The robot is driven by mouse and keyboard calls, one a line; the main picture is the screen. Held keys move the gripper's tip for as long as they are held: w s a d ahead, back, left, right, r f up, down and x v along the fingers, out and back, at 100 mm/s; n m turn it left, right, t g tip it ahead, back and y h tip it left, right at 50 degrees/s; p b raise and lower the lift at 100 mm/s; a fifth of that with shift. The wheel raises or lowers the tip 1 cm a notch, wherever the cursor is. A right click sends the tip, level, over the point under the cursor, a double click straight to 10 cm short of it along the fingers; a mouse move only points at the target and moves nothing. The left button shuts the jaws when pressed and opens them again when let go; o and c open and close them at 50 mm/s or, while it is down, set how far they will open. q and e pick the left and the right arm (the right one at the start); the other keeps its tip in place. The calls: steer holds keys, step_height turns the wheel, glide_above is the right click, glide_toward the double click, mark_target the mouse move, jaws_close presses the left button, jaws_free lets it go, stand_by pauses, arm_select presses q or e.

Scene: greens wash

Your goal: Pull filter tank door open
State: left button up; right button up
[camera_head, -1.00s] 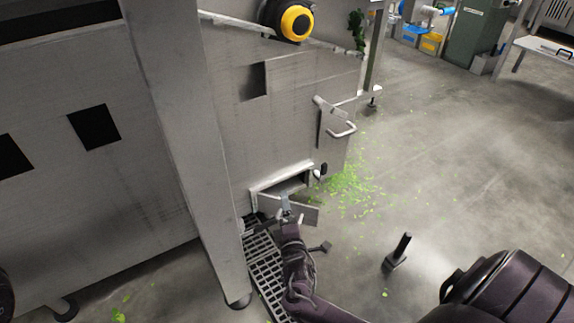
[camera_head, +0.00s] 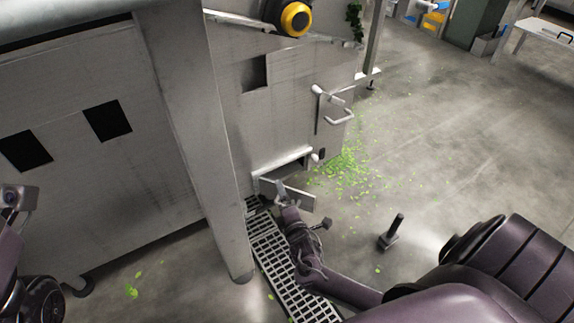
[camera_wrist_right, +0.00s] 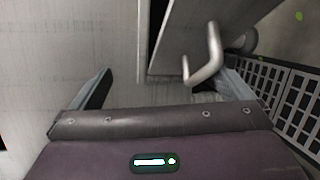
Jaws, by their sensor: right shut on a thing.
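The filter tank door (camera_head: 298,197) is a small grey metal flap low on the steel machine. It stands tilted out from its frame, with a dark gap behind it. My right gripper (camera_head: 280,190) reaches it from below and is shut on the door handle. The bent metal handle (camera_wrist_right: 209,58) shows in the right wrist view, between the two fingers; the exact contact is hard to see. My left arm shows at the left edge of the head view, but its gripper is not visible.
A floor grate (camera_head: 280,262) runs beneath my right forearm, beside a steel leg (camera_head: 200,150). Green scraps (camera_head: 342,172) lie near the machine's corner. Another handled latch (camera_head: 336,108) is above. Floor at right is mostly clear.

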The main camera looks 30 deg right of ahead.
steer(key=shift+s+a+r+p, duration=0.45)
steer(key=shift+s+r, duration=0.3)
steer(key=shift+s, duration=0.1)
steer(key=shift+s+a+f, duration=0.2)
steer(key=shift+s+a, duration=0.3)
steer(key=shift+s, duration=0.25)
steer(key=shift+c, duration=1.2)
steer(key=shift+s+a+p, duration=0.15)
steer(key=shift+s+p, duration=0.15)
steer(key=shift+s, duration=0.05)
steer(key=c, duration=0.9)
steer(key=shift+o, duration=0.2)
steer(key=shift+s+a+f+p, duration=0.15)
steer(key=shift+s+a+f, duration=0.2)
steer(key=shift+s+a, duration=0.4)
steer(key=shift+s+a+f+p, duration=0.15)
steer(key=shift+s+a+f, duration=0.2)
steer(key=shift+s, duration=0.55)
